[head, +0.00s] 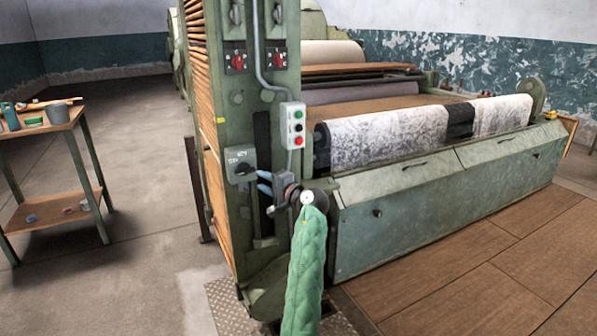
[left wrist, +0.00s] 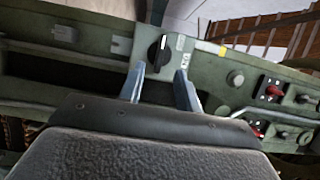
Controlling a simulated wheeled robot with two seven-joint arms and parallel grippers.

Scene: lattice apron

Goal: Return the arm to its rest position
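My left arm (head: 305,275), in a green quilted sleeve, reaches up to the green machine post. My left gripper (head: 261,182) points left at the post, just right of and slightly below a black rotary switch (head: 243,170). In the left wrist view its two grey-blue fingers (left wrist: 160,72) stand apart with nothing between them. The black switch (left wrist: 160,49), on a pale plate, shows just beyond the fingertips, in line with the gap. The fingers look clear of it. My right gripper is not in view.
A control box (head: 293,125) with green, white and red buttons is on the post above my wrist. Red switches (head: 237,62) sit higher. The machine's roller (head: 390,135) and green front panel (head: 430,200) lie right. A workbench (head: 60,125) stands left, with clear floor (head: 140,180) between.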

